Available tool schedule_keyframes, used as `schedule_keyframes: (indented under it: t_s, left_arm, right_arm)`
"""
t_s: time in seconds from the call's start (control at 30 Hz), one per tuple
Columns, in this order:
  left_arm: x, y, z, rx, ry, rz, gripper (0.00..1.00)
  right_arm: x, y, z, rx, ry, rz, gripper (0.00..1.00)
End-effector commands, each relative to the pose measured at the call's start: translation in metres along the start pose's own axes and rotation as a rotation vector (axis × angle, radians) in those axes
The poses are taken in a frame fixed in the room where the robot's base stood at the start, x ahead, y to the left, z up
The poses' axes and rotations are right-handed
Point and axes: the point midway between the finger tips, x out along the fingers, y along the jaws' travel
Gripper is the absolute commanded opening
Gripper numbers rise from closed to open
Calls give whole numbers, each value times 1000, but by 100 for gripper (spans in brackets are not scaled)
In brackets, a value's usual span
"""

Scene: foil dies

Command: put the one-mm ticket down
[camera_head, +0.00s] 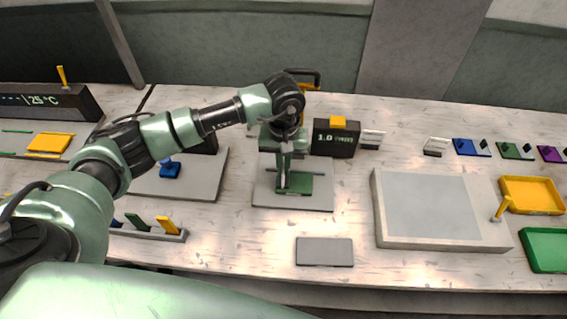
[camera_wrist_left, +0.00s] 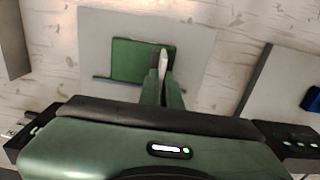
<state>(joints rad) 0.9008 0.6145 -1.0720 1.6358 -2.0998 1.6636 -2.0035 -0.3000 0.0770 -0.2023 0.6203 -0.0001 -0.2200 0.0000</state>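My left gripper (camera_head: 283,188) points down over the green pad (camera_head: 300,185) on a grey plate (camera_head: 265,200). In the left wrist view its fingers (camera_wrist_left: 160,68) are close together at the green pad's (camera_wrist_left: 133,62) right edge. A pale sliver shows at the fingertips; I cannot tell whether it is a thin ticket or a finger's face. I cannot single out the one-mm ticket. Behind the gripper, a dark box (camera_head: 334,145) with a yellow top shows "1.0" and smaller lettering. My right gripper is not in view.
A rack (camera_head: 150,234) with coloured upright pieces stands front left. A flat grey slab (camera_head: 324,252) lies in front, a large pale tray (camera_head: 508,243) to its right. Yellow (camera_head: 530,210) and green trays (camera_head: 530,265) stand at the far right. Small labelled holders (camera_head: 436,147) line the back.

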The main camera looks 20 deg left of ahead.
Motion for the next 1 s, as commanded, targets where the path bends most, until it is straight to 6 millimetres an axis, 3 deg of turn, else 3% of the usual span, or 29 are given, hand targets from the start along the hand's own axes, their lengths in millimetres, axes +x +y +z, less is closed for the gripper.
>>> schedule_keyframes:
  t_s: [0.2,0.3,0.77,1.0]
  left_arm:
    - [4,0,0,0,0,0,0]
    - [2,0,0,0,-1,-1,26]
    - [-5,0,-1,0,2,1,26]
    - [-51,0,-2,2,7,1,26]
  right_arm:
    - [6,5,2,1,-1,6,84]
    - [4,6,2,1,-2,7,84]
    - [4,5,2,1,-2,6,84]
    - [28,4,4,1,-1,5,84]
